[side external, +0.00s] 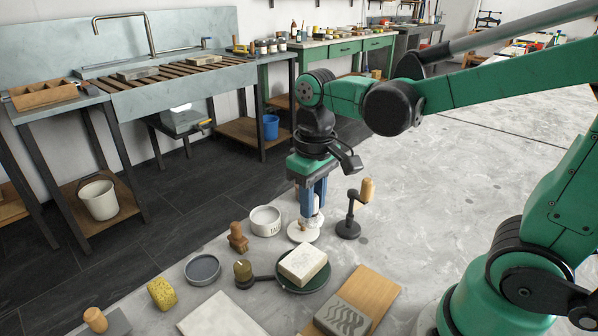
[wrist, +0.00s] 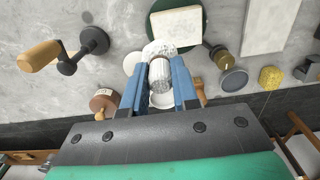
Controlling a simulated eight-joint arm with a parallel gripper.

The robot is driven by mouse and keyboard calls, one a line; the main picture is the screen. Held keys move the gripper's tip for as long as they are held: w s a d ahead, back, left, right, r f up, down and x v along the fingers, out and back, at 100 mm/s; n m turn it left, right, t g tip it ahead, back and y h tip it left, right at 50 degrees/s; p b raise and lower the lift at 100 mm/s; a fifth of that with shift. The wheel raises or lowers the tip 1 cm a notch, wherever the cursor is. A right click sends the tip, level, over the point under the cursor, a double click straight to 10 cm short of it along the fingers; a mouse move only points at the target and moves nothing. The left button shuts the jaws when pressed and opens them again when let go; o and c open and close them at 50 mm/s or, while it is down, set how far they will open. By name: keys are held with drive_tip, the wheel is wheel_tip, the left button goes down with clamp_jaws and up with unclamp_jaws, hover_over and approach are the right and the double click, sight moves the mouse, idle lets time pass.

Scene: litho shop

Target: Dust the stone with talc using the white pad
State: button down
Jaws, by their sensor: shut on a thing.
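My gripper (side external: 313,208) points down behind the stone, and its blue fingers are shut on the white pad (side external: 318,217). The wrist view shows the pad's ribbed white grip (wrist: 160,76) between the fingers, with a pale textured part beyond it. The pale stone block (side external: 303,262) lies on a dark green round turntable (side external: 318,283), in front of the gripper and apart from it. The stone also shows at the top of the wrist view (wrist: 178,26).
A black crank with a wooden handle (side external: 350,222) stands close right of the gripper. A wooden-handled brush (side external: 238,238), a grey dish (side external: 202,269) and a yellow sponge (side external: 162,293) lie left. A grey carved block (side external: 342,317) sits on a wooden board (side external: 372,287) in front.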

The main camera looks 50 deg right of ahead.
drive_tip(key=shift+r, duration=1.15)
